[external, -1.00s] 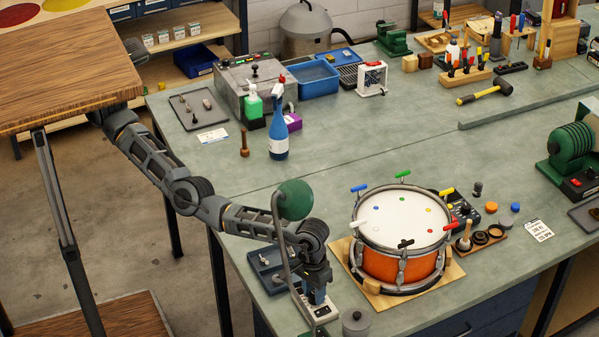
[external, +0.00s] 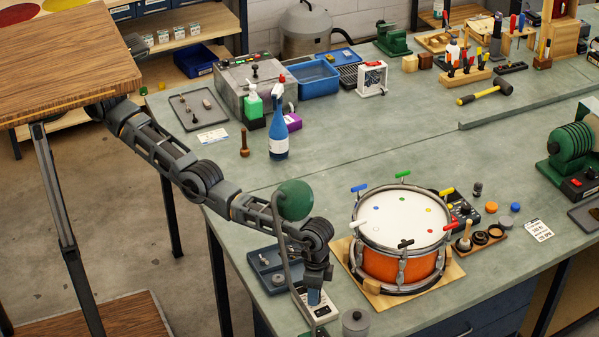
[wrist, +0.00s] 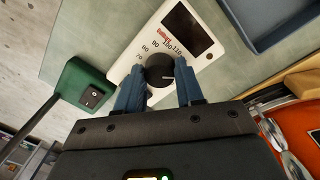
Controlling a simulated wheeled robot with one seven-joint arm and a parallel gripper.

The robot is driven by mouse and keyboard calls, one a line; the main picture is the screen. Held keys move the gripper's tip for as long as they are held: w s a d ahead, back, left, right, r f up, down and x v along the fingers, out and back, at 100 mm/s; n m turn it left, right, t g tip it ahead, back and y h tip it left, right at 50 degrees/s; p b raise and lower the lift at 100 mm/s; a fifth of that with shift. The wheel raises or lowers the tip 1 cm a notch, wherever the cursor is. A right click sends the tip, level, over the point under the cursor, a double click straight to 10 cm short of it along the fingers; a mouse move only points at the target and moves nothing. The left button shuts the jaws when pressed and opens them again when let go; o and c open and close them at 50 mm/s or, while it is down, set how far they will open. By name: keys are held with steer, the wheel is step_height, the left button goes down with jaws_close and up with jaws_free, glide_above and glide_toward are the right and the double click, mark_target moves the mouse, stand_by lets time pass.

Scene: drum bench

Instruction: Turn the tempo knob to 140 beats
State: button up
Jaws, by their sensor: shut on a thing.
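The tempo knob (wrist: 160,69) is a round black dial on a white metronome-like box (wrist: 142,48) with a dark display (wrist: 188,30). Printed numbers from about 70 to 110 show around the knob; others are hidden. A pale mark shows on the knob, but I cannot read its exact setting. My gripper (wrist: 159,84) has its blue fingers on either side of the knob and is shut on it. In the external view the white box (external: 325,311) lies at the front edge of the bench, with my gripper (external: 314,297) pointing down over it; the knob is hidden there.
A green lamp (external: 294,200) on a curved grey stem rises close beside my wrist. An orange drum (external: 400,262) on a wooden board stands to the right, and a grey lidded pot (external: 355,323) is near the front edge.

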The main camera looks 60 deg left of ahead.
steer(key=m+b, duration=0.1)
steer(key=m, duration=0.4)
steer(key=shift+w+m, duration=0.1)
steer(key=shift+m, duration=0.2)
steer(key=shift+b, duration=0.3)
steer(key=o, duration=0.8)
steer(key=shift+c, duration=0.2)
steer(key=shift+w+r, duration=0.2)
steer(key=shift+r, duration=3.75)
